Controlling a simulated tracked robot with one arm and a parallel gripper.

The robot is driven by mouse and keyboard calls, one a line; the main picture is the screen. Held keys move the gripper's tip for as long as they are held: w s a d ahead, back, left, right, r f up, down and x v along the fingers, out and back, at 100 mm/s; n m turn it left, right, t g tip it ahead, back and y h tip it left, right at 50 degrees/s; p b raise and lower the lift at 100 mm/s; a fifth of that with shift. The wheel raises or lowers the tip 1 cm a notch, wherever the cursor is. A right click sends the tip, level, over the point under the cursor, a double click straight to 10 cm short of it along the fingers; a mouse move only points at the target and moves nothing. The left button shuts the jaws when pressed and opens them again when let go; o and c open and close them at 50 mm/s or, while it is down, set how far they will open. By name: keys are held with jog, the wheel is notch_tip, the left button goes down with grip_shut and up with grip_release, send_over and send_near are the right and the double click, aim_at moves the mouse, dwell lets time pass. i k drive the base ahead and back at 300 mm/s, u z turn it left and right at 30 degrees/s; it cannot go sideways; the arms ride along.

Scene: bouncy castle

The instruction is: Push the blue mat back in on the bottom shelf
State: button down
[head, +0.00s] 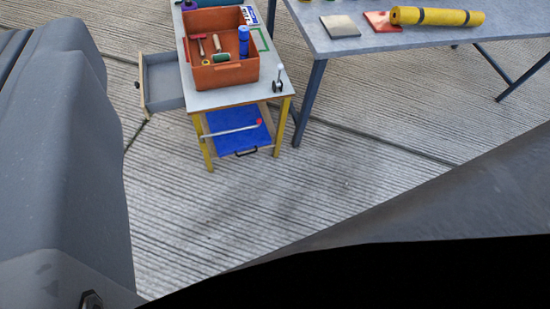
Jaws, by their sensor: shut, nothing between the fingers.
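The blue mat (232,144) lies flat on the bottom shelf of a small table with yellow legs. Its near edge shows between the two front legs, with a black handle (246,152) at that edge. A thin pale rod with a red end (258,122) lies across the mat. The tabletop hides the back of the mat, and I cannot tell exactly how far it sticks out past the shelf. My gripper is not in view; large grey parts of my own body fill the left side and the lower right.
An orange crate (222,75) with tools stands on the small table's top (203,100). An open grey drawer (163,81) juts out left. A larger table (376,45) with a rolled yellow mat (436,16) stands right. The ribbed floor (240,210) in front is clear.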

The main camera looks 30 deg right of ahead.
aim_at(221, 120)
jog(key=z, duration=0.8)
jog(key=i, duration=1)
jog(key=u, duration=0.05)
